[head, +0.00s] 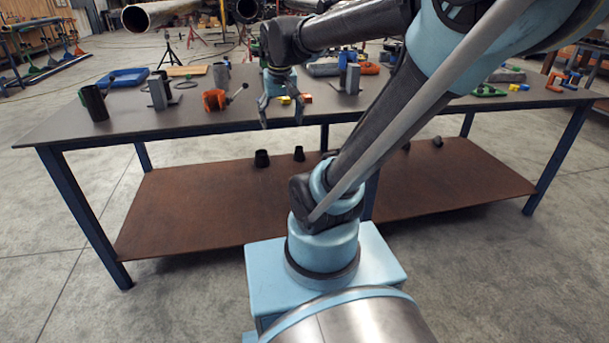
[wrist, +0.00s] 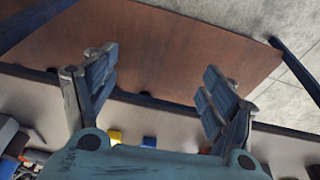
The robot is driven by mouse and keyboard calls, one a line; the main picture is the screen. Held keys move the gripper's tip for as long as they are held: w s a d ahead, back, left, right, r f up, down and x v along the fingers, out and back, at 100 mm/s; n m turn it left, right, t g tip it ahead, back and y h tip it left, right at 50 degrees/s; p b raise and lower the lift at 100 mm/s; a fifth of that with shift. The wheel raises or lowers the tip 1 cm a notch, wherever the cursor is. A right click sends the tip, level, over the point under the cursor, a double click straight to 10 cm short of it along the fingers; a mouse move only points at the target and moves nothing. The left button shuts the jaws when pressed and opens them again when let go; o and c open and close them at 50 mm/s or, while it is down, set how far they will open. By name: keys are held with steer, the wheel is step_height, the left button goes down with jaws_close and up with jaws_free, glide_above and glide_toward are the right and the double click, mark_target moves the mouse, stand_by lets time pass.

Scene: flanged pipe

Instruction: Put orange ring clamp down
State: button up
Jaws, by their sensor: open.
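The orange ring clamp (head: 214,99) stands on the left part of the table, its dark handle sticking up to the right. My gripper (head: 281,122) is to the right of the clamp and apart from it, near the table's front edge. Its fingers are spread and nothing is between them. In the wrist view my gripper (wrist: 162,68) also shows open, with the front edge and the brown lower shelf beyond the fingers. I cannot make out the whole clamp in the wrist view.
The grey table (head: 150,122) holds a black cylinder (head: 94,103) and a grey bracket (head: 159,92) left of the clamp. A yellow block (head: 285,100) and an orange block (head: 306,98) lie close to my gripper. The table's front left is clear.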

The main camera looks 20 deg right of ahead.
steer(key=s+d+f, duration=0.4)
steer(key=s+f, duration=0.8)
steer(key=s, duration=0.1)
steer(key=shift+s+f+g, duration=0.3)
steer(key=shift+s+g, duration=0.05)
steer(key=shift+g, duration=0.05)
steer(key=shift+w+f, duration=0.2)
steer(key=shift+w, duration=0.25)
